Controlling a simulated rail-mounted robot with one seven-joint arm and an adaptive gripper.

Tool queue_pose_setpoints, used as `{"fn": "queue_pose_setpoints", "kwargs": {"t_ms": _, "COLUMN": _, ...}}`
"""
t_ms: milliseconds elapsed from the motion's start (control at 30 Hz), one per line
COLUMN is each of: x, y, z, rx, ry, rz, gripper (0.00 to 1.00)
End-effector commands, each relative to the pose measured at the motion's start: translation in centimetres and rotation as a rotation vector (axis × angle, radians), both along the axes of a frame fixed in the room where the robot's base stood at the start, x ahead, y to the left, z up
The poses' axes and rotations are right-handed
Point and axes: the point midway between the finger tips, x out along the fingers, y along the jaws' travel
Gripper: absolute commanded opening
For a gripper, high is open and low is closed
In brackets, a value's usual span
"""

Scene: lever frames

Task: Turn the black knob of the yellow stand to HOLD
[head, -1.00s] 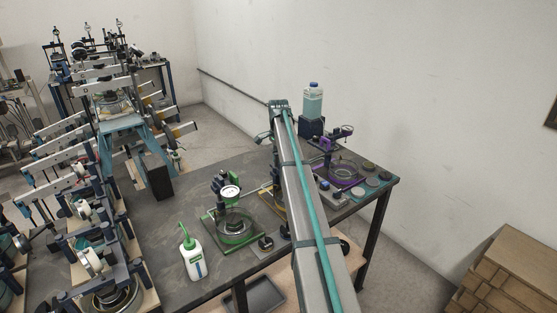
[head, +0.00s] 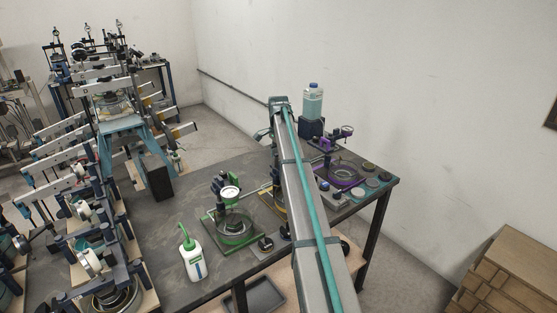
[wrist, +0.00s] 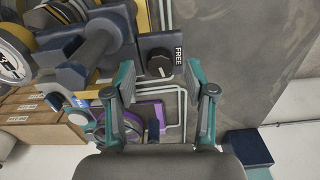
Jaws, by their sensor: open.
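The black knob (wrist: 160,65) sits on a dark blue plate in the wrist view. A white FREE label (wrist: 178,57) is beside it on the right, its letters turned sideways. No HOLD label is readable, and I cannot tell where the knob points. A yellow strip of the stand (wrist: 141,16) shows next to the plate. My gripper (wrist: 158,80) is open and empty, its fingertips apart on either side of the knob's place in the picture; contact is not visible. In the head view the yellow stand (head: 267,198) is mostly hidden behind my arm.
A green stand (head: 236,240) with a dial and a white bottle (head: 194,261) are left of my arm. A purple stand (head: 345,174) is right of it. A blue bottle (head: 312,101) stands at the back.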

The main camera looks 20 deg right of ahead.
Motion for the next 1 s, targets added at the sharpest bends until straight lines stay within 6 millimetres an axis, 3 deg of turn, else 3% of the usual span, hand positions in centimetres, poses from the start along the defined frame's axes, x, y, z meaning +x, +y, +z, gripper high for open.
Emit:
{"fn": "queue_pose_setpoints", "kwargs": {"t_ms": 300, "x": 0.1, "y": -0.1, "z": 6.1, "rx": -0.001, "ry": -0.002, "rz": 0.0, "gripper": 0.55}}
{"fn": "queue_pose_setpoints", "kwargs": {"t_ms": 500, "x": 0.1, "y": 0.0, "z": 9.1, "rx": -0.001, "ry": -0.001, "rz": 0.0, "gripper": 0.55}}
{"fn": "queue_pose_setpoints", "kwargs": {"t_ms": 700, "x": 0.1, "y": 0.0, "z": 10.3, "rx": -0.001, "ry": -0.001, "rz": -0.001, "gripper": 0.55}}
{"fn": "queue_pose_setpoints", "kwargs": {"t_ms": 1000, "x": 0.0, "y": 0.0, "z": 10.4, "rx": -0.001, "ry": -0.001, "rz": 0.0, "gripper": 0.55}}
